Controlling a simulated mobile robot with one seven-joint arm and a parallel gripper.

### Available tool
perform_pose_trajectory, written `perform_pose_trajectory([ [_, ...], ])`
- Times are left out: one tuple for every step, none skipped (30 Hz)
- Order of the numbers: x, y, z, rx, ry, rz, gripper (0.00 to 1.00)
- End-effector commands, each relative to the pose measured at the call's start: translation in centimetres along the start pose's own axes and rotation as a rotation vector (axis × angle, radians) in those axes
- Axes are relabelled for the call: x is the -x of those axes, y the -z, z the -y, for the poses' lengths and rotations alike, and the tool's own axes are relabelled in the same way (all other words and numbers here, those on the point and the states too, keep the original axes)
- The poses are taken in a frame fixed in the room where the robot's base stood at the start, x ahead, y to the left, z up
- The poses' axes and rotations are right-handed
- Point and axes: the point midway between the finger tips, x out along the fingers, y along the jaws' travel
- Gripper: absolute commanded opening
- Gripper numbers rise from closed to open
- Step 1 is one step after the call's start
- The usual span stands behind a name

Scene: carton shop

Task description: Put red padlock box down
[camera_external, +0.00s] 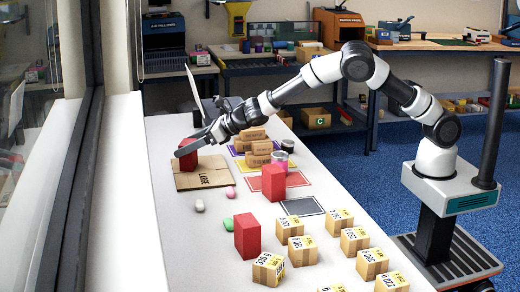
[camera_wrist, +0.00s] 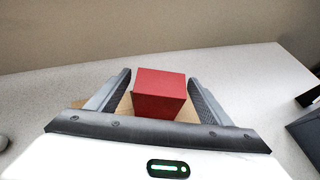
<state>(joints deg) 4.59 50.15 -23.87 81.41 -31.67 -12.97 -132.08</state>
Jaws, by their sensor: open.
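A red box (camera_external: 187,161), which I take for the padlock box, stands upright on a flat brown cardboard piece (camera_external: 207,178) marked LARGE, near the table's far left part. My gripper (camera_external: 186,148) is at the top of this box. In the wrist view the red box (camera_wrist: 160,94) sits between the two fingers of my gripper (camera_wrist: 161,76), with a gap visible on at least the right side. The fingers are open. The box's lower part is partly hidden by my gripper in the wrist view.
Two more red boxes stand nearer, one on a red mat (camera_external: 259,184) and one on the bare table (camera_external: 247,236). Brown cartons (camera_external: 257,146) are stacked right of my gripper. Several small numbered cartons (camera_external: 302,250) fill the front right. The table's left strip (camera_external: 172,228) is clear.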

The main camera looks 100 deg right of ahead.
Motion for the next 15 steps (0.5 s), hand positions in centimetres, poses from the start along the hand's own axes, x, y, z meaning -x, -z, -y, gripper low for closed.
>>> perform_pose_trajectory([
  [0.2, -0.3, 0.0, -0.001, 0.000, 0.000, 0.73],
  [0.3, -0.5, 0.0, -0.001, 0.000, 0.000, 0.73],
  [0.6, -0.3, -0.1, 0.000, 0.000, 0.000, 0.73],
  [1.1, -0.3, -0.1, 0.001, 0.000, 0.000, 0.73],
  [1.5, -0.3, -0.1, 0.001, 0.000, -0.001, 0.73],
  [2.3, -0.3, -0.2, 0.001, -0.001, 0.000, 0.73],
  [2.9, -0.3, -0.1, 0.001, -0.001, 0.001, 0.73],
  [3.5, -0.2, -0.2, -0.001, -0.001, 0.000, 0.73],
  [4.5, -0.3, -0.1, 0.000, -0.001, 0.000, 0.73],
  [5.2, -0.3, -0.2, 0.000, -0.002, 0.000, 0.73],
  [5.8, -0.3, -0.1, 0.000, -0.001, 0.001, 0.73],
  [6.7, -0.2, -0.2, -0.002, -0.002, 0.000, 0.73],
  [7.4, -0.3, -0.1, -0.001, -0.001, 0.001, 0.73],
  [8.0, -0.3, -0.2, -0.001, -0.002, 0.000, 0.73],
  [8.8, -0.3, -0.1, -0.001, -0.001, 0.000, 0.73],
])
